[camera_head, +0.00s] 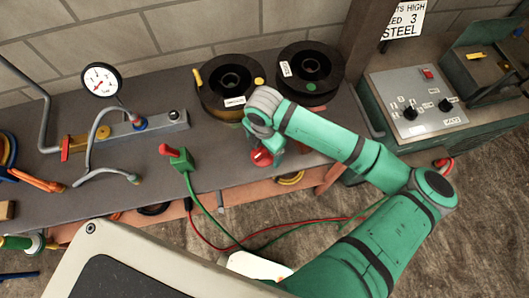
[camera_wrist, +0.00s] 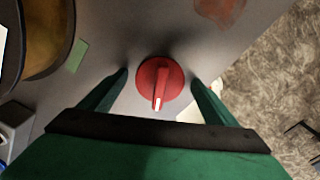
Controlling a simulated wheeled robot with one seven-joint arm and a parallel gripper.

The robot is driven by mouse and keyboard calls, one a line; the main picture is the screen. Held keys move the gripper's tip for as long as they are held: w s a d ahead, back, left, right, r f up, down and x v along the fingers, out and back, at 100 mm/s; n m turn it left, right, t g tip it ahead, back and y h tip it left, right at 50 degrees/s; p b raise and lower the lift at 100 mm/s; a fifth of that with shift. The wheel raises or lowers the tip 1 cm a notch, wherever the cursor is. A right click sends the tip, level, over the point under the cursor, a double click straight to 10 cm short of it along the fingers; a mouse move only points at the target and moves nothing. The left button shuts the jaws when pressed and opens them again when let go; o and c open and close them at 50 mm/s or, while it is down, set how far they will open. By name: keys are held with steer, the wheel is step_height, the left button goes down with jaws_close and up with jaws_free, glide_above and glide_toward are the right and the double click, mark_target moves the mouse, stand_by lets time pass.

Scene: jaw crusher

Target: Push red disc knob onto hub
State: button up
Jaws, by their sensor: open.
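The red disc knob (camera_wrist: 160,82) lies in the middle of the wrist view, its face towards the camera, with a raised ridge that ends in a white tip. The two dark green fingers of my gripper (camera_wrist: 158,75) are open, one on each side of it, with visible gaps. In the head view the red knob (camera_head: 261,157) shows at the bench's front part, just below my gripper (camera_head: 267,146), which partly covers it. The hub is not visible; I cannot tell whether it is under the knob.
Two dark spools (camera_head: 231,83) (camera_head: 309,70) stand behind my gripper. A green switch box (camera_head: 181,160) with a red lever is to the left. A gauge (camera_head: 102,80) and pipe fittings stand further left. A grey control panel (camera_head: 414,103) is at the right. Cables hang at the bench's front.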

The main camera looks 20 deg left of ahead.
steer(key=c, duration=1)
steer(key=shift+r, duration=0.15)
steer(key=shift+r, duration=0.6)
steer(key=s+d+r, duration=0.2)
steer(key=d+r, duration=0.2)
steer(key=s+d+r, duration=0.2)
steer(key=d+r, duration=0.1)
steer(key=d, duration=0.1)
steer(key=s+d+r, duration=0.2)
steer(key=d+r, duration=0.2)
steer(key=shift+s+d+r, duration=0.2)
steer(key=shift+d+r, duration=0.05)
steer(key=shift+r, duration=0.05)
